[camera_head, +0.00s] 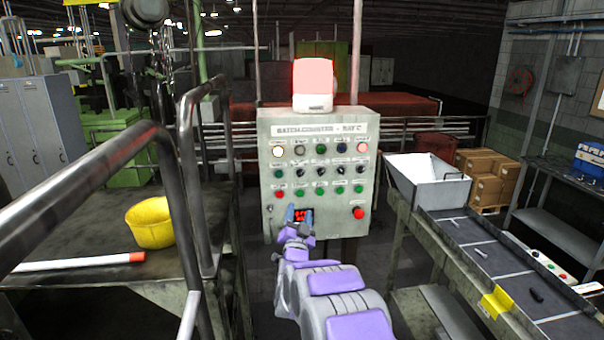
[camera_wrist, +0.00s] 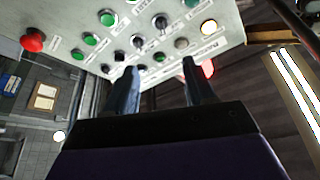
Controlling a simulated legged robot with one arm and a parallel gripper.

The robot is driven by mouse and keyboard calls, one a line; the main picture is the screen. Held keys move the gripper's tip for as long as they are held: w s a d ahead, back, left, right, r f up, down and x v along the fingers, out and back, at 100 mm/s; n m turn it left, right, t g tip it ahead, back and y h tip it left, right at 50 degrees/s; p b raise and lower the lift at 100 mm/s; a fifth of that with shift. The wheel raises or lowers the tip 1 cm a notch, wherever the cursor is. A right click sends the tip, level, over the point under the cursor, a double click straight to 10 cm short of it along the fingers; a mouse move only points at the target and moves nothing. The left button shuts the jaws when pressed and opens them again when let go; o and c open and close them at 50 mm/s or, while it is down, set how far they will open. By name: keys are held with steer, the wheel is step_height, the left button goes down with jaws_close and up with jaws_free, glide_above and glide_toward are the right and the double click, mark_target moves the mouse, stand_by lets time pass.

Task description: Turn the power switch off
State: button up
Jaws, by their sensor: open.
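A grey control panel (camera_head: 268,225) stands ahead, with rows of green, black, white and red buttons and knobs. Its small labels are too small to read, so I cannot tell which control is the power switch. A row of black knobs (camera_head: 320,171) runs across its middle. A large red button (camera_head: 358,212) is at its lower right. A red display (camera_head: 301,216) is partly hidden behind my gripper (camera_head: 298,213). The wrist view shows the panel (camera_wrist: 225,22) upside down. There my gripper (camera_wrist: 160,68) is open, its two fingers apart with nothing between them.
A red beacon (camera_head: 313,83) is lit on top of the panel. On the left are metal railings (camera_head: 190,160) and a bench with a yellow bucket (camera_head: 150,222) and a white rod (camera_head: 80,262). On the right a conveyor (camera_head: 495,262) with a metal hopper (camera_head: 428,185) runs alongside.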

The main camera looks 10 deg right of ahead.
glide_toward(301, 174)
steer(key=shift+p+x, duration=1.3)
steer(key=shift+x, duration=1.15)
steer(key=shift+p+x, duration=0.35)
steer(key=shift+x, duration=0.75)
steer(key=shift+w+d+r, duration=0.15)
steer(key=shift+w+r, duration=0.1)
steer(key=shift+w, duration=0.25)
steer(key=shift+w+p, duration=0.15)
steer(key=shift+p, duration=0.15)
jaws_close()
